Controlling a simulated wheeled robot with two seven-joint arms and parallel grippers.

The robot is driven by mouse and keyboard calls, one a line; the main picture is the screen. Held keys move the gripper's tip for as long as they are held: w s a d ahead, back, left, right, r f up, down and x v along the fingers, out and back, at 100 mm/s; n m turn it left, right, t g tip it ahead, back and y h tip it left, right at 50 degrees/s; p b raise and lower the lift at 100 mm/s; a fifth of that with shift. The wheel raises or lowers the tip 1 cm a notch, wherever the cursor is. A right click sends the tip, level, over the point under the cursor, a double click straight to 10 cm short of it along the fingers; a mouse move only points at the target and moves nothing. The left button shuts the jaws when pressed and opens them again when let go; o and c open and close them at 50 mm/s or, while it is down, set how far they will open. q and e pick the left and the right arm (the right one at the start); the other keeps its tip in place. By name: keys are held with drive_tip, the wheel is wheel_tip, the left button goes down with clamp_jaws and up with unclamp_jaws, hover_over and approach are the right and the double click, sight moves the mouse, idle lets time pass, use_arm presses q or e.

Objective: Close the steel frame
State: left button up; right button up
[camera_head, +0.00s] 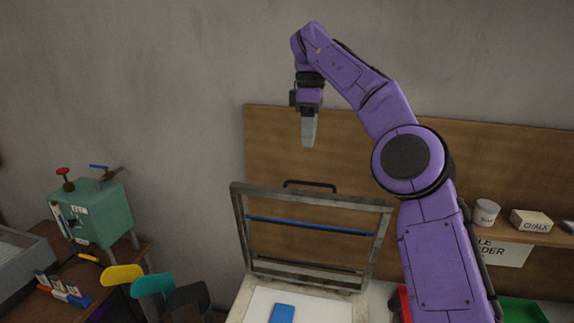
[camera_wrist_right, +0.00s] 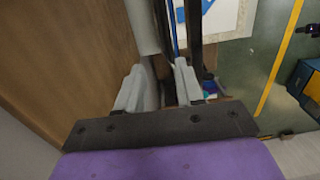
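The steel frame (camera_head: 382,245) stands raised on its hinge side above a white board (camera_head: 257,305), leaning back toward the wooden wall panel. A blue bar (camera_head: 310,225) crosses inside it and a dark handle (camera_head: 310,184) sits on its top edge. My right gripper (camera_head: 308,142) hangs fingers down above the frame, apart from the handle in the head view. In the right wrist view the gripper (camera_wrist_right: 160,80) shows two grey fingers apart, with frame bars (camera_wrist_right: 194,35) beyond them. I see nothing held. My left gripper is out of view.
A blue object (camera_head: 283,313) lies on the white board. A green machine (camera_head: 100,212) stands on a bench at left, near yellow, teal and dark rounded pieces (camera_head: 153,285). A shelf at right holds a cup (camera_head: 486,212) and a chalk box (camera_head: 531,220).

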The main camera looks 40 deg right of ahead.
drive_tip(key=b, duration=0.4)
hover_over(314, 183)
drive_tip(key=w, duration=0.2)
wheel_tip(314, 183, down, 5)
drive_tip(key=f, duration=0.1)
drive_tip(key=f+b, duration=0.1)
drive_tip(key=f, duration=0.1)
drive_tip(key=s+f, duration=0.1)
drive_tip(key=f, duration=0.1)
drive_tip(key=shift+f, duration=0.1)
drive_tip(key=shift+w+d+f, duration=0.1)
drive_tip(key=shift+w, duration=0.25)
drive_tip(key=shift+s+r, duration=0.3)
drive_tip(key=shift+s, duration=0.4)
clamp_jaws()
drive_tip(key=shift+s+r, duration=0.1)
drive_tip(key=shift+s, duration=0.05)
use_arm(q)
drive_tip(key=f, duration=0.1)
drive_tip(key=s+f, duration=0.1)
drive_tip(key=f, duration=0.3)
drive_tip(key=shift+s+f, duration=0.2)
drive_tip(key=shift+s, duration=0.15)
